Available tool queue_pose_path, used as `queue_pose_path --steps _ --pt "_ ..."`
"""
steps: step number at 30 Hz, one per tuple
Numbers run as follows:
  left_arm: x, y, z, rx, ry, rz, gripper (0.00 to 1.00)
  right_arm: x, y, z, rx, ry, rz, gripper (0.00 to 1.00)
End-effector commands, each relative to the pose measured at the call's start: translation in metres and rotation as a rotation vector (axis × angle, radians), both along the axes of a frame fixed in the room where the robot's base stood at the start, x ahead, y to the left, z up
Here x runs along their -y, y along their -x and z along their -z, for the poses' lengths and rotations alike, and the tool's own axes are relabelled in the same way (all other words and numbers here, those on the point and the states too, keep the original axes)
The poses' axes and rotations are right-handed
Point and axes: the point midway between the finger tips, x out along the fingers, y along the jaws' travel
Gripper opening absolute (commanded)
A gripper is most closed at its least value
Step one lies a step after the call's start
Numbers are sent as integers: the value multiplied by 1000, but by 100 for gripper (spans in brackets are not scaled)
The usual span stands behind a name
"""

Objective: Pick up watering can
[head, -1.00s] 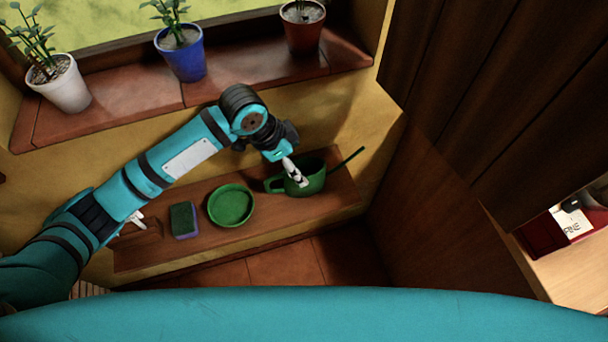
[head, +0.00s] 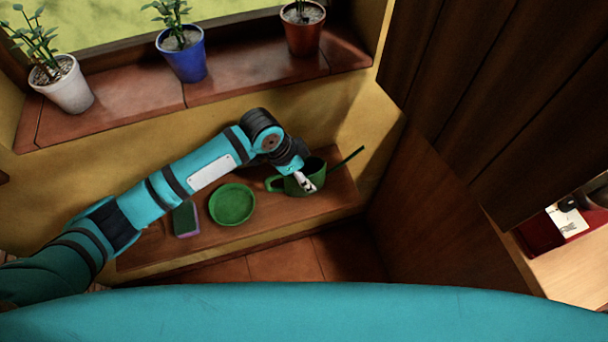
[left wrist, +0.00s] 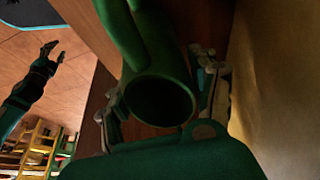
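The green watering can (head: 316,174) stands on the low wooden ledge, its handle to the left and its thin spout pointing up right. My left gripper (head: 306,184) is lowered at the can's near side and covers part of it. In the left wrist view the green can (left wrist: 160,100) fills the middle, and the fingers of my left gripper (left wrist: 160,95) are spread on both sides of a rounded green part. The gripper looks open; contact is hard to judge. My right gripper (left wrist: 53,53) shows at the left of that view, fingers apart and empty.
On the ledge (head: 270,222) left of the can are a green round dish (head: 232,204) and a sponge (head: 185,219). White (head: 64,84), blue (head: 183,56) and brown (head: 303,28) plant pots stand on the sill above. A dark wooden panel (head: 430,195) bounds the right.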

Motion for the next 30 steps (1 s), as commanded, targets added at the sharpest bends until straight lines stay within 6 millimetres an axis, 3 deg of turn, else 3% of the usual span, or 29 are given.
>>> queue_pose_path --steps 2,13,23,30 --pt "0 0 0 0 0 0 49 0 1 0 -2 0 0 40" --pt "0 0 0 0 0 0 1 0 1 0 -3 1 0 40" --pt "0 -1 -3 3 2 -1 0 -1 1 0 -2 -1 1 40" --pt "1 -1 -19 5 3 2 0 -2 1 4 -2 -3 1 40"
